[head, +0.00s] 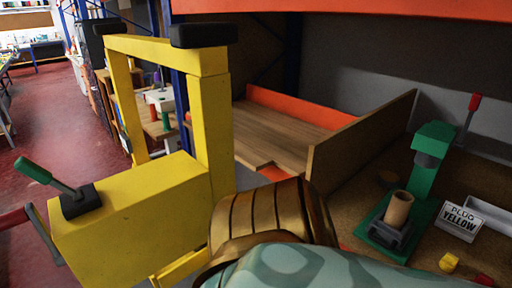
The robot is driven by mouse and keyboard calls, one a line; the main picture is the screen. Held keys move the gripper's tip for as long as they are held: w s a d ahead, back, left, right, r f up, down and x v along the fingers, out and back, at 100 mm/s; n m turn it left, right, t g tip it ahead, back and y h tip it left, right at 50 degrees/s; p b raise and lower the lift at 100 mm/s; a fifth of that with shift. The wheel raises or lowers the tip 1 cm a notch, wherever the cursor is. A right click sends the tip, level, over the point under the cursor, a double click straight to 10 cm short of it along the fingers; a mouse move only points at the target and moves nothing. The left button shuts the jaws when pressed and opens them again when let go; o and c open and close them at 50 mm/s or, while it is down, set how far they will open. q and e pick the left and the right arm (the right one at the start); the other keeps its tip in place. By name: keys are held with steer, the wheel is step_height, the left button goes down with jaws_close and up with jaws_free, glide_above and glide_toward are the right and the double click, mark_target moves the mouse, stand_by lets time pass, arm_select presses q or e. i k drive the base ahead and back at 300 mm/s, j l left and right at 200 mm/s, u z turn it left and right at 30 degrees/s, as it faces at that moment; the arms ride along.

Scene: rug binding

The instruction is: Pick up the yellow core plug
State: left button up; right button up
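A small yellow block (449,262), which looks like the yellow core plug, lies on the brown work surface at the lower right in the head view. It is in front of a white sign (458,222) that reads "PLUG YELLOW". A green press (431,160) with a red-tipped lever behind it stands further back. A tan cardboard tube (398,209) stands upright in the dark holder on the press's base. Neither of my grippers shows in this view, so what they hold cannot be seen.
A red piece (484,280) lies near the yellow block. A grey tray (490,214) is at the right edge. A wooden panel (360,145) stands left of the press. A large yellow frame (140,220) with a green lever fills the left. Bronze and teal rounded shapes block the bottom centre.

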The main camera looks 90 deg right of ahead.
mark_target(448, 263)
steer(key=k+z, duration=0.1)
steer(key=z, duration=0.35)
steer(key=k+z, duration=0.15)
steer(key=z, duration=0.35)
steer(key=l+z, duration=0.15)
steer(key=z, duration=0.3)
steer(key=k+l+z, duration=0.15)
steer(key=z, duration=0.35)
steer(key=l+z, duration=0.15)
steer(key=z, duration=0.3)
